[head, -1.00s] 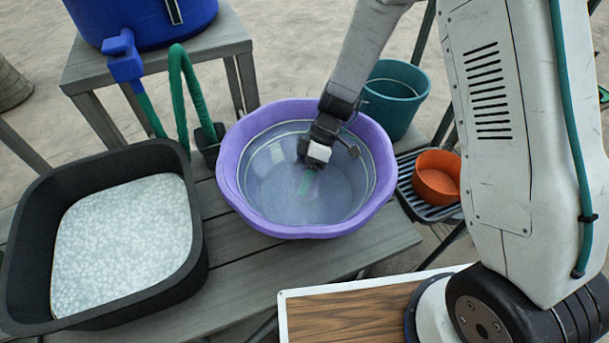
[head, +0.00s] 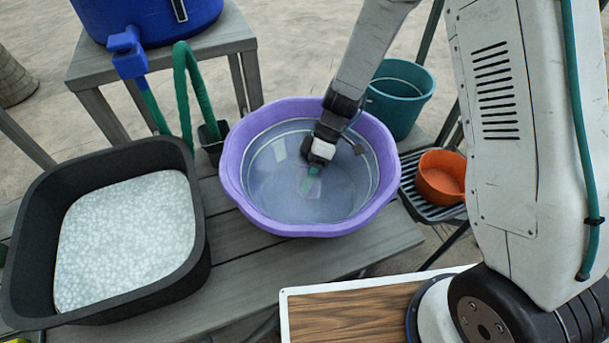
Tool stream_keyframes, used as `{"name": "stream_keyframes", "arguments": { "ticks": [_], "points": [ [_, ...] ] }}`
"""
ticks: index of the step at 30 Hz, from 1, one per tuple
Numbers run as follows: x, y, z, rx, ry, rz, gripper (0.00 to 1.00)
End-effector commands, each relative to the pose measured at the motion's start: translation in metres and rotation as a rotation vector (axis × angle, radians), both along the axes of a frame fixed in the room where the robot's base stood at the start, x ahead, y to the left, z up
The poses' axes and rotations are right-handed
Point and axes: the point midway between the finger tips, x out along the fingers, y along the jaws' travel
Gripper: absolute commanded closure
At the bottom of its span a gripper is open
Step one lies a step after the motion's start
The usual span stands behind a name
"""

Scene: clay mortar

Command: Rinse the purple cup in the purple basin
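The purple basin (head: 240,192) stands on the grey wooden bench and holds clear water. My gripper (head: 314,172) is inside the basin, pointing down at the water. A small green shape (head: 309,183) shows below my gripper; I cannot tell whether it is a fingertip or something held. The purple cup cannot be made out; if it is under the gripper, the wrist and water hide it. My fingers are too small and hidden to tell whether they are open or shut.
A black tub (head: 203,235) of foamy water stands on the left. A teal bucket (head: 398,100) is behind the basin, and an orange bowl (head: 440,180) sits on a rack at right. A blue barrel (head: 150,22) with a green hose (head: 184,90) is at the back left.

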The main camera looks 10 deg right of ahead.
Motion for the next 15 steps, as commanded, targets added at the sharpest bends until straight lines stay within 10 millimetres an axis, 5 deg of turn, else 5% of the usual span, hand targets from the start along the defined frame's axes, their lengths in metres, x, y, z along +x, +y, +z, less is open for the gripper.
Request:
{"name": "stream_keyframes", "arguments": {
  "ticks": [6, 15],
  "points": [
    [0.003, -0.012, 0.0, 0.0, 0.0, 0.001, 0.61],
    [-0.002, 0.007, 0.0, 0.001, 0.0, 0.003, 0.61]
  ]
}}
